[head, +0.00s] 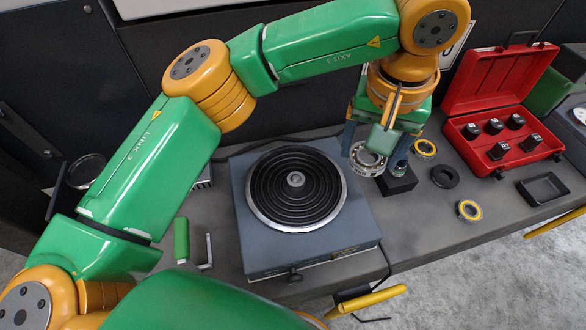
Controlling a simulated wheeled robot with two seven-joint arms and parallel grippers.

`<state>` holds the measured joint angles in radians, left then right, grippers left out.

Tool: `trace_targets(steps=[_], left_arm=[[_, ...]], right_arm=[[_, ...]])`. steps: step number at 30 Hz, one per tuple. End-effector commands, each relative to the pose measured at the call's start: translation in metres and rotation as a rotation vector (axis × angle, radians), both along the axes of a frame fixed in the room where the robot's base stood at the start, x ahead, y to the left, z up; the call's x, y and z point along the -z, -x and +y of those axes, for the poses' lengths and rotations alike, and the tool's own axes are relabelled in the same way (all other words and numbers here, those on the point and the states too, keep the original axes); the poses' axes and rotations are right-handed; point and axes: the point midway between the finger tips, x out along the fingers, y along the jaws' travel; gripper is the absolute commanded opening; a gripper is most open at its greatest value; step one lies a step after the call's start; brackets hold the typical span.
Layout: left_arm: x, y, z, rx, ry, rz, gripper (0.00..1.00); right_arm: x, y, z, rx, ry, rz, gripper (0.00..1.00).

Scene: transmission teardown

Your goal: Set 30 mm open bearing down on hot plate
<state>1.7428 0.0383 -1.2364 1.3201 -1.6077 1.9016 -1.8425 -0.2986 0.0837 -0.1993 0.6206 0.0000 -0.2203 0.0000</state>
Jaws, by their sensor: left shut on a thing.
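The hot plate (252,246) is a blue-grey box with a round, ringed black burner (295,187) on top, and the burner is bare. My left gripper (376,150) points down just right of the hot plate's far right corner. It is shut on a steel bearing (367,165), an open ring with its balls showing, which I take for the 30 mm open bearing. The gripper partly hides the bearing, and I cannot tell whether the bearing touches the bench. My right gripper is not in view.
A black block (398,185) with a metal part stands close right of the bearing. Two yellow-ringed bearings (425,148) (469,211), a black ring (445,177), a black tray (543,189) and an open red case (503,140) lie farther right. A green-handled tool (181,238) lies left.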

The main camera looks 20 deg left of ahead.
Motion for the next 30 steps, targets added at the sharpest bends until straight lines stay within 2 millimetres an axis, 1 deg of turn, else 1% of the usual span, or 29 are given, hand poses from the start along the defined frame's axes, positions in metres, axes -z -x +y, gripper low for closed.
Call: trace_targets(steps=[1,3,5,8,9,13,14,15,18,22,24,27,30], left_arm=[[-0.004,0.001,-0.009,0.001,-0.004,0.001,0.08],[-0.005,0.002,-0.016,-0.002,-0.009,0.001,0.08],[-0.002,0.001,-0.013,-0.004,-0.011,0.001,0.08],[0.011,-0.001,0.013,-0.007,-0.010,0.002,0.08],[0.017,-0.001,0.027,-0.008,-0.011,0.003,0.08],[0.034,-0.004,0.072,-0.011,-0.012,0.003,0.08],[0.042,-0.004,0.080,-0.011,-0.012,0.004,0.08],[0.053,-0.004,0.088,-0.008,-0.012,0.006,0.08],[0.074,-0.006,0.105,-0.008,-0.012,0.005,0.08],[0.088,-0.007,0.116,-0.006,-0.011,0.003,0.08],[0.100,-0.007,0.122,-0.005,-0.012,0.005,0.08],[0.117,-0.007,0.121,-0.003,-0.012,0.005,0.08],[0.124,-0.007,0.121,-0.003,-0.011,0.001,0.08]], right_arm=[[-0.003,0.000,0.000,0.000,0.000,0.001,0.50],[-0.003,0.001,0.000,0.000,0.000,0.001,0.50],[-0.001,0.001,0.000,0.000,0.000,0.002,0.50],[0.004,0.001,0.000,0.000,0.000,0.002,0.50],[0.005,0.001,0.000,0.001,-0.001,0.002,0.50],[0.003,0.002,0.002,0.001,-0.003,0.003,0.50],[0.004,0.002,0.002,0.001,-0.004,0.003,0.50],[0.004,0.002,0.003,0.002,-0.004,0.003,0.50],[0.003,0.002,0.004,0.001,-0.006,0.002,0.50],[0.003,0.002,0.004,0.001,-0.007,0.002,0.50],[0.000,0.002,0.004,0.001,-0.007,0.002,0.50],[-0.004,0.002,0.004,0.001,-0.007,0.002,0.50],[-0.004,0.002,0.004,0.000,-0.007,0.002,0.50]])
